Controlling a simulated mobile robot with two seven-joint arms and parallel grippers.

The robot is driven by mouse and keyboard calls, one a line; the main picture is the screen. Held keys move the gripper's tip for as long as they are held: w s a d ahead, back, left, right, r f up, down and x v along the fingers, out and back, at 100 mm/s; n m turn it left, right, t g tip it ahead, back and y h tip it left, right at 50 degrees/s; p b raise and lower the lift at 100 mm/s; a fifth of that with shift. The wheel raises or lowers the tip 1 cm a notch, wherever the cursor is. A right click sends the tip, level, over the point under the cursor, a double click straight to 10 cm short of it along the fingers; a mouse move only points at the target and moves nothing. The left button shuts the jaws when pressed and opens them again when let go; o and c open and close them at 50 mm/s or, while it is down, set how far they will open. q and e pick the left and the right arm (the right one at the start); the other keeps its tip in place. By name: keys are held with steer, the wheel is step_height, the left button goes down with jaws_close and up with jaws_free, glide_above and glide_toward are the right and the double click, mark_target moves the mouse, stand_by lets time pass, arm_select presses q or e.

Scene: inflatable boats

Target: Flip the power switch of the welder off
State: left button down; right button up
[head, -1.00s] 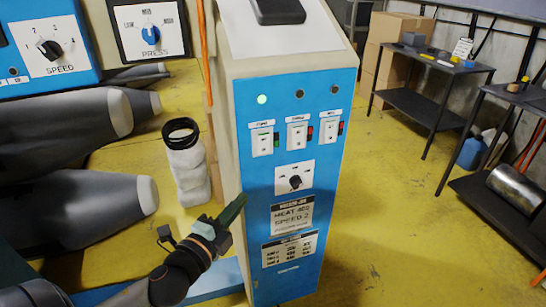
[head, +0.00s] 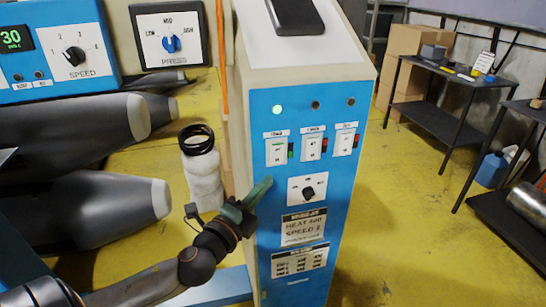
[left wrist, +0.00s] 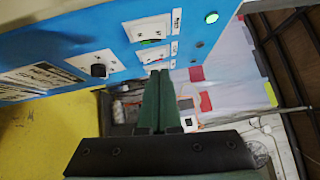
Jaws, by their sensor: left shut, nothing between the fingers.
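The welder (head: 305,262) is a tall white cabinet with a blue front. Three white rocker switches sit in a row near its top. The leftmost, the power switch (head: 277,151), has a green marker beside it and a lit green lamp (head: 277,110) above. In the left wrist view the power switch (left wrist: 149,27) and green lamp (left wrist: 211,17) show at the top. My left gripper (head: 262,188) is shut and empty, its dark green fingertips just below the power switch, in front of the panel. Its fingers (left wrist: 159,82) point upward in the wrist view; contact cannot be told. My right gripper is not in view.
A selector knob (head: 308,192) lies under the switches. A black wire coil (head: 197,139) on a white roll stands left of the welder. Grey inflatable tubes (head: 75,130) fill the left. Dark shelves (head: 440,120) stand right; yellow floor between is clear.

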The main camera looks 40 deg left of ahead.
arm_select(q)
glide_toward(280, 150)
steer(key=w+d, duration=0.3)
steer(key=w, duration=0.1)
steer(key=shift+w+a+r+p, duration=0.15)
steer(key=shift+w+a+p, duration=0.15)
steer(key=shift+w+a, duration=0.35)
steer(key=shift+w+a+r+p, duration=0.15)
steer(key=shift+w+a+p, duration=0.2)
steer(key=shift+a, duration=0.55)
steer(key=shift+w+a+r+n+p, duration=0.2)
steer(key=shift+r+n+p, duration=0.15)
steer(key=shift+p, duration=0.75)
steer(key=shift+f, duration=0.2)
